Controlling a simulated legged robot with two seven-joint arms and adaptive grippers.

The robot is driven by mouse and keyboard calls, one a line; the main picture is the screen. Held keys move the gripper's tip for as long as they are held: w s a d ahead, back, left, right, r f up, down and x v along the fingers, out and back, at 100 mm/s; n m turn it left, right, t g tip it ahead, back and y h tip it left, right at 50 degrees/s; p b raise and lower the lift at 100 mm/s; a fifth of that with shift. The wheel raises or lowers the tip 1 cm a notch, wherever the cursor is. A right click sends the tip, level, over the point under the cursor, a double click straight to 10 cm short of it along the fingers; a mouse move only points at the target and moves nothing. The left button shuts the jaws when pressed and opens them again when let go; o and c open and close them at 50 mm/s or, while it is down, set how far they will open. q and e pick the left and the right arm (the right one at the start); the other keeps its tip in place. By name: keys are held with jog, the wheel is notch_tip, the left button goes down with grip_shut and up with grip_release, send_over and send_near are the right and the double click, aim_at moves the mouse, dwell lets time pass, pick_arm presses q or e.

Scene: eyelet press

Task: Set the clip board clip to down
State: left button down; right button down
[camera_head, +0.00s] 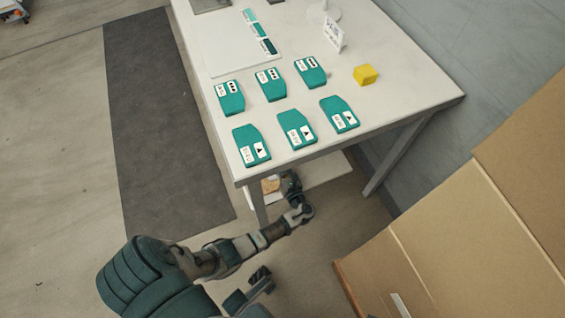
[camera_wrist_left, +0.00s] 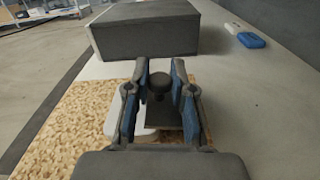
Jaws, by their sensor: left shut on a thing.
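In the left wrist view, my left gripper (camera_wrist_left: 160,72) is shut on a dark round knob (camera_wrist_left: 158,88), with its blue-padded fingers on either side. The knob stands on a dark flat plate (camera_wrist_left: 172,118), which seems to be the clip. Below it lie a speckled tan board (camera_wrist_left: 75,125) and a white piece (camera_wrist_left: 118,122), partly hidden by the gripper. I cannot tell the clip's angle. In the head view, my left gripper (camera_head: 291,185) reaches down by the table's front edge, near a tan patch (camera_head: 270,186) on the low shelf. My right gripper cannot be made out.
A dark box (camera_wrist_left: 148,38) stands just beyond the fingers, with a blue object (camera_wrist_left: 252,40) to its right. Cardboard boxes (camera_head: 440,230) stand at the right.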

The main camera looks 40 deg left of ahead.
pick_arm(q)
jog(key=shift+s+a+f+n, duration=0.15)
jog(key=shift+f+n, duration=0.05)
jog(key=shift+n, duration=0.4)
jog(key=c, duration=1)
grip_release()
jog(key=shift+f, duration=0.1)
jog(key=v, duration=1.2)
